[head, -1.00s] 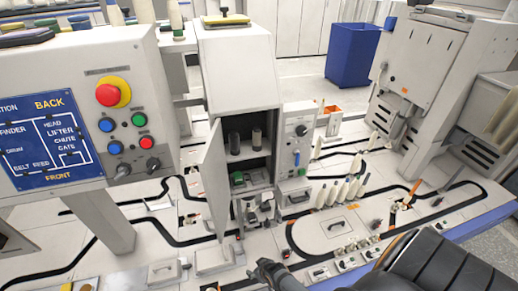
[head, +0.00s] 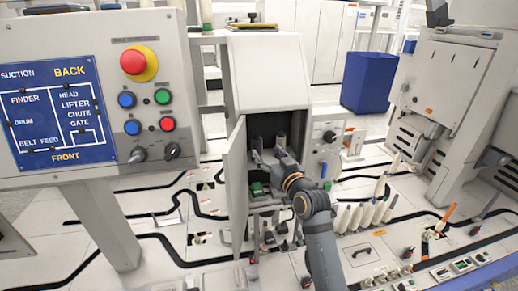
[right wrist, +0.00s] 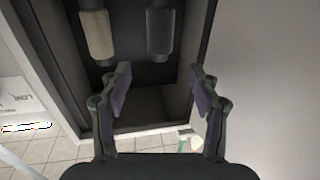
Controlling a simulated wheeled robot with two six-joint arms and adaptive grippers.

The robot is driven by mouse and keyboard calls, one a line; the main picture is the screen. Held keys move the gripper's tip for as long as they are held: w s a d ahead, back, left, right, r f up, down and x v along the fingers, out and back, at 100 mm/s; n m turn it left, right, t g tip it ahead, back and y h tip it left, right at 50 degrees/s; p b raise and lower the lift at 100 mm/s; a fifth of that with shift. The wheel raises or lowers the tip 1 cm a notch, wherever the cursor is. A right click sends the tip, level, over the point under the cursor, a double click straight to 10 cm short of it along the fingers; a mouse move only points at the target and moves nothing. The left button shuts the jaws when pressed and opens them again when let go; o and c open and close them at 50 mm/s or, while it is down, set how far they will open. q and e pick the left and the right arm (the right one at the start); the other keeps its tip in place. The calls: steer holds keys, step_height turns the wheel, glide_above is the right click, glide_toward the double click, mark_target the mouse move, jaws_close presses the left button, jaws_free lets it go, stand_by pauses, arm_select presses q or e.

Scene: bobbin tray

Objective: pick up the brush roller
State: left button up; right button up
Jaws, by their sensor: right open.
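Two upright rollers stand side by side inside the open cabinet (head: 240,190). In the right wrist view one is a pale tan roller (right wrist: 98,35) with dark ends, and the other is a dark grey roller (right wrist: 160,32). I cannot tell for sure which is the brush roller. My right gripper (head: 267,157) reaches into the cabinet opening and partly hides the rollers in the head view. In the right wrist view its fingers (right wrist: 161,72) are open and empty, with the dark roller beyond the gap, apart from the tips. My left gripper is not in view.
The cabinet door (head: 235,187) stands open on the left side. A control panel (head: 150,90) with buttons is at the left. Several pale bobbins (head: 365,214) stand right of my arm. A blue bin (head: 369,82) is at the back.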

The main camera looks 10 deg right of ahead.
mark_target(259, 144)
steer(key=w, duration=0.3)
steer(key=w+a, duration=0.1)
steer(key=w, duration=0.5)
steer(key=shift+w+a+f, duration=0.15)
steer(key=shift+a+f, duration=0.1)
steer(key=shift+a, duration=0.15)
steer(key=shift+c, duration=0.3)
steer(key=c, duration=1.2)
